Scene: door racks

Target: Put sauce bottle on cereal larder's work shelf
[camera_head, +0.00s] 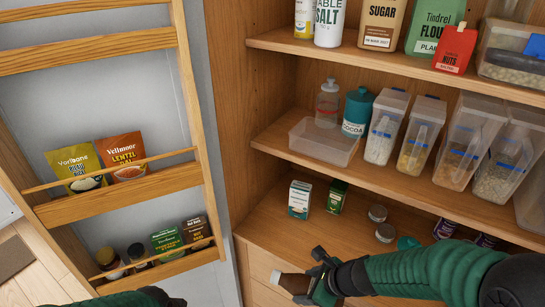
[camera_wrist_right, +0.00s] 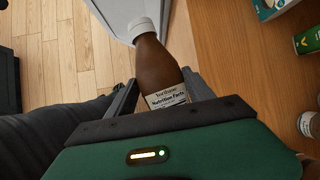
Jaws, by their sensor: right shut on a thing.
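My right gripper (camera_head: 312,284) is shut on the sauce bottle (camera_head: 294,283), a brown bottle with a white cap. The bottle lies tilted, its cap pointing left in the head view, in front of the larder's drawer fronts and below the work shelf's front edge. In the right wrist view the bottle (camera_wrist_right: 158,68) shows its cap and a pale label, with its lower part hidden behind the gripper. The work shelf (camera_head: 335,235) is the wide wooden surface above the drawers. Only a dark green bit of my left arm shows at the bottom left edge; its jaws are not visible.
Two small boxes (camera_head: 299,199) and several jars (camera_head: 385,232) stand on the work shelf; its front left part is bare. The middle shelf above holds a clear bin (camera_head: 323,143) and containers. The open door rack (camera_head: 120,190) with packets and jars stands at left.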

